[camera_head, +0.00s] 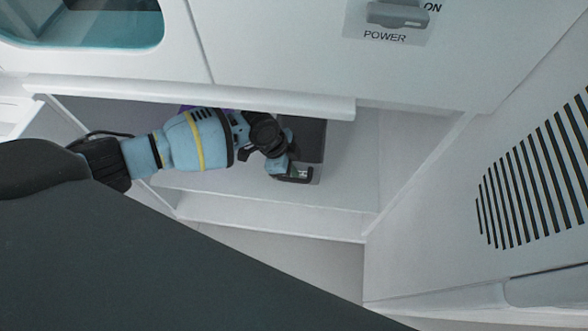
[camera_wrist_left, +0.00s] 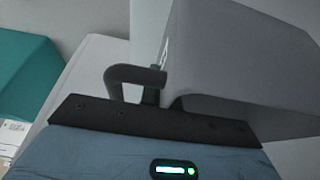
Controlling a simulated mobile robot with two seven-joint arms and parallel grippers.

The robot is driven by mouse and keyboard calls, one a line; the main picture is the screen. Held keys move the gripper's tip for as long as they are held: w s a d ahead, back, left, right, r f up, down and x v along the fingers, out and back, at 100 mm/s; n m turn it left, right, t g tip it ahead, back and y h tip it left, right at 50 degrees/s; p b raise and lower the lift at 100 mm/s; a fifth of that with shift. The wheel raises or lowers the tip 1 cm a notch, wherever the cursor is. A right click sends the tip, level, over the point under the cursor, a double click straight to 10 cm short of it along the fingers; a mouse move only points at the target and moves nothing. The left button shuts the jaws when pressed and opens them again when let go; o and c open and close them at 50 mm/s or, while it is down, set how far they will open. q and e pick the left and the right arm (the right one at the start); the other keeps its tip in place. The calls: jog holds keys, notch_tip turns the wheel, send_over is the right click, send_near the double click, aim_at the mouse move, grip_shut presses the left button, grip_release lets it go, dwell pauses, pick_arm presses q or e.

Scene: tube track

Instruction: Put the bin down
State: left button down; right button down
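The bin (camera_head: 312,139) is a dark grey box inside the white cabinet's low recess. Its near end has a curved handle (camera_head: 299,180) with a small green mark beside it. My left gripper (camera_head: 286,170) is at this handle end. In the left wrist view the bin (camera_wrist_left: 240,55) is a large grey box at upper right. Its handle (camera_wrist_left: 132,74) loops close in front of the black edge of my gripper, which hides the fingers and the handle's lower part. Whether the fingers grip the handle, and whether the bin rests on the floor, I cannot tell. My right gripper is not in view.
The white recess has a shelf floor (camera_head: 225,187), a top lip (camera_head: 200,95) and a right side wall (camera_head: 415,165). A power switch (camera_head: 397,15) is above. A slatted vent (camera_head: 535,170) is at right. Free floor shows right of the bin.

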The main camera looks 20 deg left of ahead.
pick_arm(q)
jog(key=shift+f, duration=0.7)
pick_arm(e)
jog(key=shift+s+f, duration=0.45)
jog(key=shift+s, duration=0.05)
pick_arm(q)
jog(key=shift+f, duration=0.15)
jog(key=c, duration=1.6)
grip_release()
jog(key=shift+c, duration=0.2)
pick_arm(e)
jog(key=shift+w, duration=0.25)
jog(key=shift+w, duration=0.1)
